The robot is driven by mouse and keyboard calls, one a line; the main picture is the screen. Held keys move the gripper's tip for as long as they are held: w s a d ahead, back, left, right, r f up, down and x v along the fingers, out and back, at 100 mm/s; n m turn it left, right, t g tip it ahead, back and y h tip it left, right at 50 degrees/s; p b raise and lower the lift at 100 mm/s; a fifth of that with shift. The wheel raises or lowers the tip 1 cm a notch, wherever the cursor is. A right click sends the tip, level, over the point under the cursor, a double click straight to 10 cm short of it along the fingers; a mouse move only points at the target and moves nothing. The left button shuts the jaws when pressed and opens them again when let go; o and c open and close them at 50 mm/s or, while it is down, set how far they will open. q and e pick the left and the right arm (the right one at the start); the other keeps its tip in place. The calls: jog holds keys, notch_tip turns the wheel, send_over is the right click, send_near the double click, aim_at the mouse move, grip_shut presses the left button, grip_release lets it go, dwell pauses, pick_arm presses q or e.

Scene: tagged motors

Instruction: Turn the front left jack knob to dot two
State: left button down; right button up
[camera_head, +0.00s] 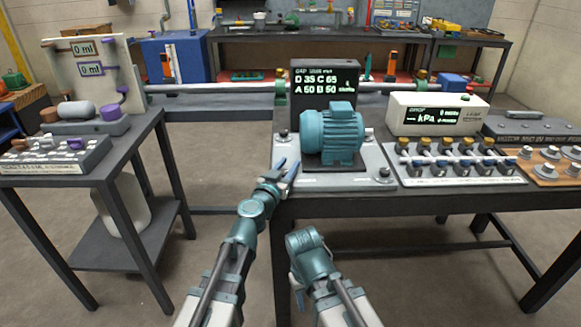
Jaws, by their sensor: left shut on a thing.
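The teal motor (332,134) stands on a light grey base plate (353,183) at the left end of the main bench. The dots cannot be made out. My right arm ends low in front of the bench, apart from the plate; its fingers do not show.
A black display (324,80) stands behind the motor. To the right are a valve manifold (455,163), a white meter box (437,114) and a wooden board with metal knobs (548,168). A side table (95,165) stands at left, with open floor between it and the bench.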

pick_arm(q)
jog(key=shift+w+a+n+t+y, duration=0.15)
jog(key=shift+n+t+y, duration=0.1)
jog(key=shift+n+y, duration=0.55)
jog(key=shift+s+a+n+t+y, duration=0.15)
jog(key=shift+n+y, duration=0.3)
jog(key=shift+y, duration=0.7)
jog(key=shift+w+a+n+t+y, duration=0.1)
jog(key=shift+a+n+t+y, duration=0.15)
jog(key=shift+n+y, duration=0.55)
jog(key=c, duration=0.5)
grip_release()
